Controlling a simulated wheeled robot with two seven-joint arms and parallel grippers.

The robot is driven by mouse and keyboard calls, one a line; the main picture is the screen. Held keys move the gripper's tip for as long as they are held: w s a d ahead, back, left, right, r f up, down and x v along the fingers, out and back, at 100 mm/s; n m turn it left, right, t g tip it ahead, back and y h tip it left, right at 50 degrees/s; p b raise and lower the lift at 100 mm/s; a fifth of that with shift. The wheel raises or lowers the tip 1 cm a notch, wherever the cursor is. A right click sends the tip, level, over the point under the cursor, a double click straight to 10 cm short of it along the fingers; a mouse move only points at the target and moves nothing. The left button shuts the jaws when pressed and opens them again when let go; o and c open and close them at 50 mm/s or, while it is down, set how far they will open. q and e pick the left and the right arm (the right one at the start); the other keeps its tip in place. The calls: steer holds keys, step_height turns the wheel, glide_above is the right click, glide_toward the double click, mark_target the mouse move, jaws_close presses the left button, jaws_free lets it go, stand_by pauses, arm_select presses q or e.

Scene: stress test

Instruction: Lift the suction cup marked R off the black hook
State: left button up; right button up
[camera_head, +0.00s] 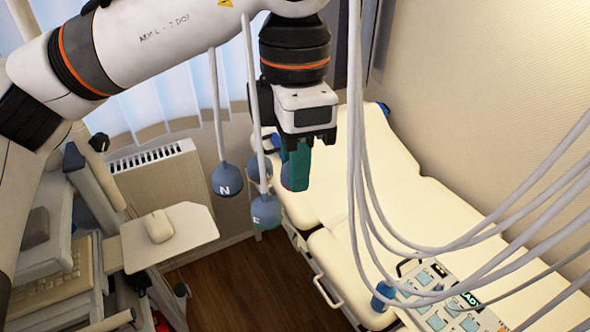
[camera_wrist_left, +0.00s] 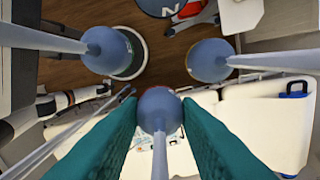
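My left gripper (camera_head: 296,180) points down from above, its two teal fingers apart. A blue-grey suction cup (camera_wrist_left: 160,110) on a pale tube lies between the fingertips, which overlap its sides in the left wrist view. I cannot tell whether they press on it. In the head view this cup (camera_head: 287,177) is partly hidden by a teal finger. Its letter does not show. Cup N (camera_head: 226,180) and cup F (camera_head: 266,211) hang to the left, with another cup (camera_head: 256,167) between them. I can read no R and make out no black hook. My right gripper is out of view.
A cream couch (camera_head: 410,205) stands behind and to the right. Several pale tubes (camera_head: 480,240) sweep across the right, with a cup (camera_head: 383,297) near a button panel (camera_head: 450,305). A cart with a mouse (camera_head: 159,226) stands at left. Wooden floor shows between.

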arm_select(q)
steer(key=shift+r, duration=0.3)
step_height(320, 180, up, 4)
steer(key=shift+r+b, duration=0.25)
steer(key=shift+b, duration=0.7)
step_height(320, 180, up, 5)
steer(key=shift+f, duration=0.1)
